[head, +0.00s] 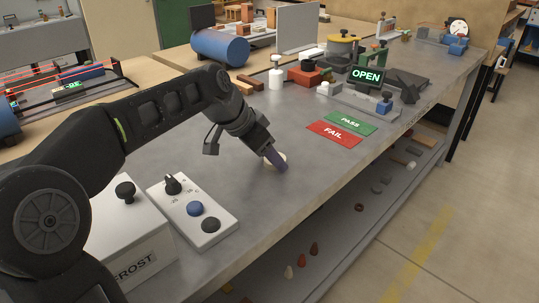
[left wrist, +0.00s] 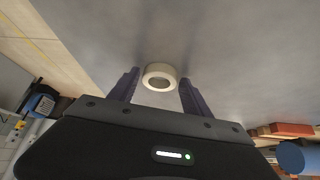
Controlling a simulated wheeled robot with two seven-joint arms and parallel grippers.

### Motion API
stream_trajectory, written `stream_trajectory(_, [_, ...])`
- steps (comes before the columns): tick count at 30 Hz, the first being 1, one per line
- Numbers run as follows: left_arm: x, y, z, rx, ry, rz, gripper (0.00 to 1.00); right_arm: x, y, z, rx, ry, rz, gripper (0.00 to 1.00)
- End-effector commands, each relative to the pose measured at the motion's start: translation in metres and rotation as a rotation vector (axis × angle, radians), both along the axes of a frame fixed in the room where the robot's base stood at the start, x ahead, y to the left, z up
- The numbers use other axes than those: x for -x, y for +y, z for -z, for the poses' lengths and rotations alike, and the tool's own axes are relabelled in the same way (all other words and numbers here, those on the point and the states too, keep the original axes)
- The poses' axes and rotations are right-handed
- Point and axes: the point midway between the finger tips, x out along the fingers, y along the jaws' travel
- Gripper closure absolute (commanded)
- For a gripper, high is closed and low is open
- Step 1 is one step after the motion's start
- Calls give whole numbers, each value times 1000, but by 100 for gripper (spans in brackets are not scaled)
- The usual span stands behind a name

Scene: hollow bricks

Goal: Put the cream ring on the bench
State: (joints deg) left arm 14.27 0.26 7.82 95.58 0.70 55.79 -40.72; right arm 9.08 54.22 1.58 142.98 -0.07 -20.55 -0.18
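The cream ring (left wrist: 158,70) shows in the left wrist view with its hole facing the camera, against the grey bench top (left wrist: 230,50). It is between the tips of my left gripper, with a gap visible on both sides. In the head view only a pale part of the ring (head: 267,163) shows beside the dark fingers. My left gripper (head: 279,163) is open and low over the bench. I cannot tell whether the ring touches the bench. My right gripper is in neither view.
A white control box (head: 190,208) with knobs stands at the bench's near left. The red FAIL plate (head: 334,134) and green PASS plate (head: 349,122) lie right of the gripper. A white bottle (head: 275,75) and red block (head: 303,77) stand behind. The bench front edge is close.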

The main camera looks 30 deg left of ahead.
Motion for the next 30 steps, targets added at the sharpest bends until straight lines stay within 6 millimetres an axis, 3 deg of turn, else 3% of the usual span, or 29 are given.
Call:
stream_trajectory(4, [0,0,0,0,0,0,31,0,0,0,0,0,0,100])
stream_trajectory(17, [3,2,-10,-1,0,-1,31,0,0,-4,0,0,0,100])
stream_trajectory(30, [42,24,-81,-1,-4,-2,31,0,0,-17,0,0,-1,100])
